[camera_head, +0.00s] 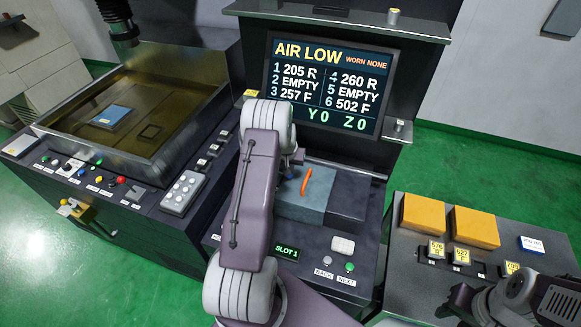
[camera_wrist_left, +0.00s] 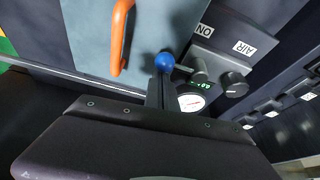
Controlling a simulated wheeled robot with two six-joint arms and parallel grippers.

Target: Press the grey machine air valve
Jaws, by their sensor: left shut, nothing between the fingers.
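The air valve, a grey fitting (camera_wrist_left: 198,72) with a short lever ending in a blue ball knob (camera_wrist_left: 165,62), shows in the left wrist view beside the labels ON and AIR. A small blue part (camera_head: 288,177) peeks out beside my left arm in the head view. My left gripper (camera_wrist_left: 160,92) is shut and empty, its tip close below the blue knob; I cannot tell whether they touch. In the head view my left arm hides that gripper and most of the valve. My right gripper (camera_head: 450,304) is at the lower right; its opening is unclear.
The screen (camera_head: 326,84) reads AIR LOW. An orange handle (camera_head: 306,181) stands on the blue-grey block (camera_head: 301,206) near the valve. A dark knob (camera_wrist_left: 235,86) and a round gauge (camera_wrist_left: 191,102) sit beside the valve. Yellow blocks (camera_head: 424,214) lie on the right-hand table.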

